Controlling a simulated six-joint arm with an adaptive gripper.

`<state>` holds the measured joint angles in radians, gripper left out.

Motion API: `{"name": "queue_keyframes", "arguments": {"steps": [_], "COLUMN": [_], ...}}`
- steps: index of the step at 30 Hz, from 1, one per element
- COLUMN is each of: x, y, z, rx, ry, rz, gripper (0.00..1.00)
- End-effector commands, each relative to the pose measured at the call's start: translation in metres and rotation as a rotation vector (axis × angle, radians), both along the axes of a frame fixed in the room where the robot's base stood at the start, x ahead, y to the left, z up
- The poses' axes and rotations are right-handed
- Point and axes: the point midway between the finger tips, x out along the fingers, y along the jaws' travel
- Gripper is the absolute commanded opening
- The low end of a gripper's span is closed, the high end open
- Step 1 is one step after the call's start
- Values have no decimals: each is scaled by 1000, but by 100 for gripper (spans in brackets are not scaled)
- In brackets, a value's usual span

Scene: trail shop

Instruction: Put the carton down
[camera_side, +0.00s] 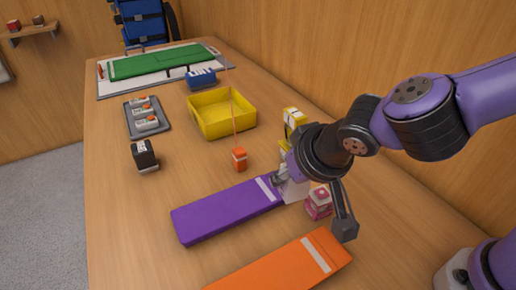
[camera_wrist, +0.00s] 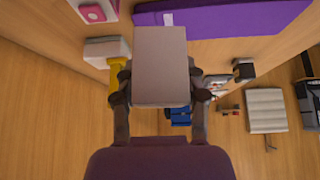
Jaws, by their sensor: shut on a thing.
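My gripper (camera_side: 310,202) is shut on a pale, plain carton (camera_side: 296,191). In the wrist view the carton (camera_wrist: 160,62) sits between the two fingers (camera_wrist: 160,88), one at each side. In the side view the carton is partly hidden by my gripper, at the right end of a purple slab (camera_side: 225,210). I cannot tell whether the carton touches the table (camera_side: 120,220). A pink and white box (camera_side: 319,203) stands just right of the carton.
A yellow tray (camera_side: 222,112), an orange piece with a thin rod (camera_side: 240,160), a black-topped bottle (camera_side: 144,155) and a grey tray of small items (camera_side: 147,118) stand farther back. An orange slab (camera_side: 285,268) lies in front. The left table edge area is clear.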

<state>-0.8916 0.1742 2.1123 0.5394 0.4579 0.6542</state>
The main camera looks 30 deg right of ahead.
Motion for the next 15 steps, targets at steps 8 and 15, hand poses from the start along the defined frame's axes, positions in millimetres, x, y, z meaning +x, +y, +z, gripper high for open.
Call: {"name": "queue_keyframes", "arguments": {"steps": [8,15], "x": [-17,-30], "y": [-125,-168], "z": [16,19], "rx": [1,-3], "ry": [-2,0], "rz": [-782,-1024], "gripper": [7,7]}}
